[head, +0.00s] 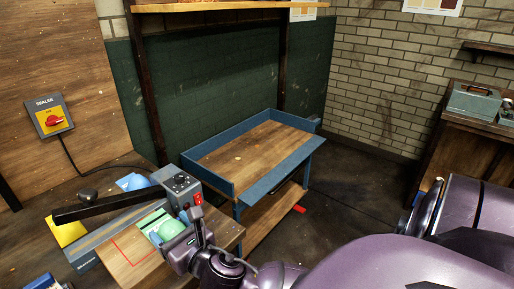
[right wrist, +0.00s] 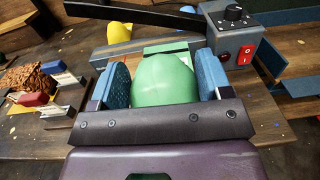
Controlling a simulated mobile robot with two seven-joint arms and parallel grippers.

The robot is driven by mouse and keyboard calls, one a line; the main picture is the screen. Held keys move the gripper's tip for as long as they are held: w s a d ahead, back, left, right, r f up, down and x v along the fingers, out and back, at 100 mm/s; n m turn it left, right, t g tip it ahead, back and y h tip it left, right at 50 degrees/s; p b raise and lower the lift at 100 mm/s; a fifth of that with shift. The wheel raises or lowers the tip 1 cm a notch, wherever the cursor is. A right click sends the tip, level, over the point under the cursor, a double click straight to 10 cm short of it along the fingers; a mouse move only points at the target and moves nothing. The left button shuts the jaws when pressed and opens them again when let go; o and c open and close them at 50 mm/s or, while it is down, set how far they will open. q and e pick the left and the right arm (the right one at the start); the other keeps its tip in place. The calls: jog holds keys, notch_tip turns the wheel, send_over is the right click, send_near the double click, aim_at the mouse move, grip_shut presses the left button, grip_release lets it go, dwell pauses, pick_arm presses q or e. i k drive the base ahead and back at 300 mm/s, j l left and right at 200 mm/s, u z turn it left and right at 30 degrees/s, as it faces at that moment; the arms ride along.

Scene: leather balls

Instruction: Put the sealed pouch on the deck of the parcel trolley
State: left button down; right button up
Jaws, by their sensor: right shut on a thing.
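The sealed pouch (head: 171,229) is green, with a rounded bulge and a flatter edge on its far side. In the right wrist view the pouch (right wrist: 165,82) sits between the two blue finger pads. My right gripper (head: 173,232) is shut on it, beside the sealing machine on the wooden bench. The parcel trolley (head: 262,185) stands beyond the bench to the right, with a blue rim around a bare wooden deck (head: 250,150). My left gripper is not in view.
The grey sealer (head: 178,187) with its long black arm (head: 105,205) stands close beside the gripper. Yellow (head: 70,231) and blue (head: 133,181) items lie near it. A switch box (head: 50,117) hangs on the left wall. A cabinet with a grey box (head: 474,102) stands far right.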

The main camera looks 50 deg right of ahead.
aim_at(255, 146)
jog(key=k+l, duration=0.1)
jog(key=l, duration=0.85)
jog(key=k+l, duration=0.15)
jog(key=l, duration=1.85)
jog(key=i+l, duration=0.15)
jog(key=l, duration=0.2)
jog(key=i+l, duration=0.1)
jog(key=l, duration=0.25)
jog(key=i+l, duration=0.7)
jog(key=i, duration=0.5)
jog(key=j+u, duration=0.05)
